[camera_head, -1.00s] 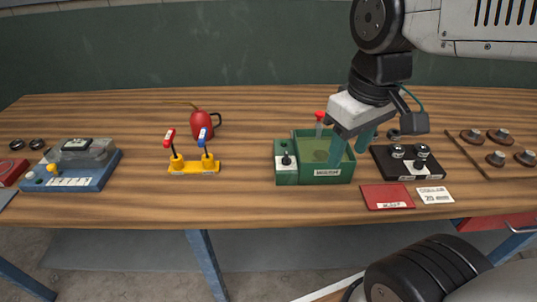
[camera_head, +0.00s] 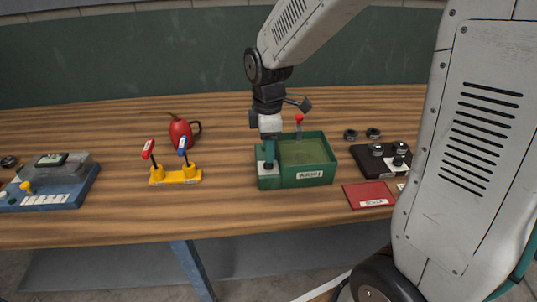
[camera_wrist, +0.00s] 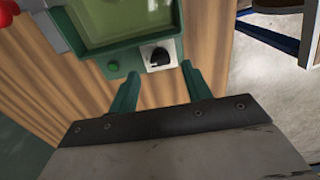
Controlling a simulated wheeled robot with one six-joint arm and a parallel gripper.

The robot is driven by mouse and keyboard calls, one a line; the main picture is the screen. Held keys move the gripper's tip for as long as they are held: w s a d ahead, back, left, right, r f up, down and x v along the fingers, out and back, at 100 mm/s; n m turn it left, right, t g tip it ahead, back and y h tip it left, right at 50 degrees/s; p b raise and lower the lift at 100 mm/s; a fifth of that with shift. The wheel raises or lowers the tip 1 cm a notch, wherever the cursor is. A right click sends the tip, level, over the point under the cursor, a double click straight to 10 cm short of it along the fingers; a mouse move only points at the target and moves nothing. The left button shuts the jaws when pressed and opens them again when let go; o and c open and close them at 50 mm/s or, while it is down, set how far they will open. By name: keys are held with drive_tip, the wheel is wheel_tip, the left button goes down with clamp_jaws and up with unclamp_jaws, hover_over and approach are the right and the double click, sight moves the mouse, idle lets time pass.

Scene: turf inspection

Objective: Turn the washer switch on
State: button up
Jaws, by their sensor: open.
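The green washer (camera_head: 307,180) is an open box with a murky green basin and a label on its front. Its switch (camera_wrist: 160,57), a black knob on a white plate, sits on the panel at the box's end. In the wrist view the knob lies just beyond and between my two green fingertips. My gripper (camera_wrist: 160,74) is open, with nothing between the fingers. In the head view my gripper (camera_head: 269,154) points down over the washer's left panel and partly hides the switch. I cannot tell whether the fingers touch it.
A red-topped lever (camera_head: 299,120) stands at the washer's back. A yellow base with red and blue levers (camera_head: 175,176) and a red oil can (camera_head: 181,130) are to the left. A red booklet (camera_head: 369,195) and a black two-knob box (camera_head: 370,163) are to the right.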

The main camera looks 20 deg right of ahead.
drive_tip(key=shift+f, duration=1.75)
drive_tip(key=shift+c, duration=0.3)
drive_tip(key=c, duration=0.9)
drive_tip(key=shift+c, duration=0.2)
